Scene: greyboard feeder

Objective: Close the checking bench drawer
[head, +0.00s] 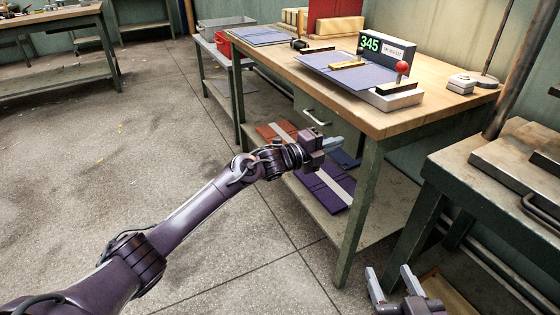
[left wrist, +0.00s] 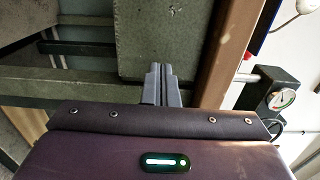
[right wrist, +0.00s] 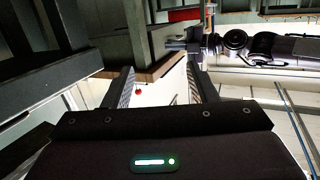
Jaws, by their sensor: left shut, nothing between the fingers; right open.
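The checking bench (head: 440,122) has a wooden top and green legs. Its green drawer front (head: 318,112), with a pale handle (head: 315,118), shows under the front edge of the top. How far the drawer stands out is hard to tell. My left gripper (head: 338,144) is shut and empty, just below and right of the handle in the head view. In the left wrist view its fingers (left wrist: 162,82) point toward a grey-green panel (left wrist: 150,40), probably the drawer front; contact cannot be told. My right gripper (head: 390,274) is open and empty, low at the front right.
A lower shelf holds red and blue board stacks (head: 325,188). On the top are a blue board (head: 350,75), a display reading 345 (head: 385,48) and a red-knobbed device (head: 400,90). A green side table (head: 475,165) stands right.

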